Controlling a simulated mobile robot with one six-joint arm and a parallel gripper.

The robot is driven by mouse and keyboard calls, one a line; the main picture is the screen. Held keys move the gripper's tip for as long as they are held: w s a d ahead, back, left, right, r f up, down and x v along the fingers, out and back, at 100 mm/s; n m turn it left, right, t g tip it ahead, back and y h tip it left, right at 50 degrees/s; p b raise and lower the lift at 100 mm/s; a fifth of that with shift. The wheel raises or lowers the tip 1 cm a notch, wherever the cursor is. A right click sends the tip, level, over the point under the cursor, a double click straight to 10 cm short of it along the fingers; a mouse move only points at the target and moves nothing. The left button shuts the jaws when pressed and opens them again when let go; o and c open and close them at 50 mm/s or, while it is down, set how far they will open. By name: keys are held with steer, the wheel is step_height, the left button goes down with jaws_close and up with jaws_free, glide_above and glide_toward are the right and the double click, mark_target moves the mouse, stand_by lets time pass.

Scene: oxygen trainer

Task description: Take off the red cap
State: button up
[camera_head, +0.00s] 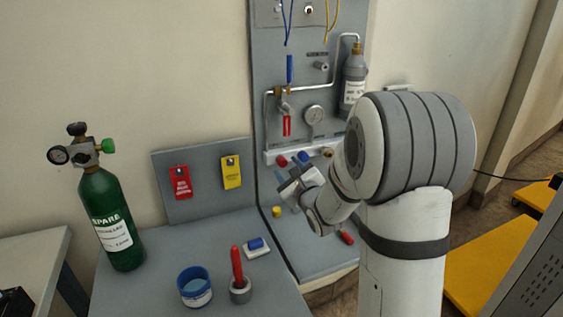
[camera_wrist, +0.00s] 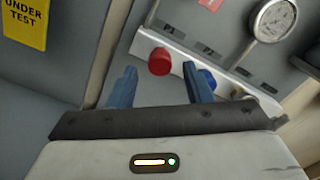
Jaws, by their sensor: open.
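My gripper (camera_wrist: 160,88) is open and empty, with two blue fingers. The cap is ahead of the fingertips, and I see no contact. In the head view my gripper (camera_head: 287,190) is in front of and below the rail, partly hidden by my wrist.
A blue cap (camera_wrist: 207,78) is next to the red cap, close behind my right finger. A pressure gauge (camera_wrist: 273,19) is above the rail. A yellow tag (camera_head: 231,172) and red tag (camera_head: 181,182) hang at left. A green cylinder (camera_head: 108,215) stands on the bench.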

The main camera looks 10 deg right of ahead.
steer(key=shift+w, duration=0.15)
steer(key=shift+w+a, duration=0.25)
steer(key=shift+w, duration=0.8)
steer(key=shift+c, duration=0.3)
steer(key=c, duration=0.9)
steer(key=shift+f+n+b, duration=0.2)
steer(key=shift+n+b, duration=0.8)
steer(key=shift+b, duration=0.1)
jaws_close()
steer(key=shift+r+p, duration=0.2)
steer(key=shift+p, duration=0.1)
steer(key=shift+s+d, duration=0.2)
steer(key=shift+s, duration=0.85)
steer(key=shift+s+d, duration=0.2)
steer(key=shift+s, duration=0.85)
steer(key=shift+p, duration=0.35)
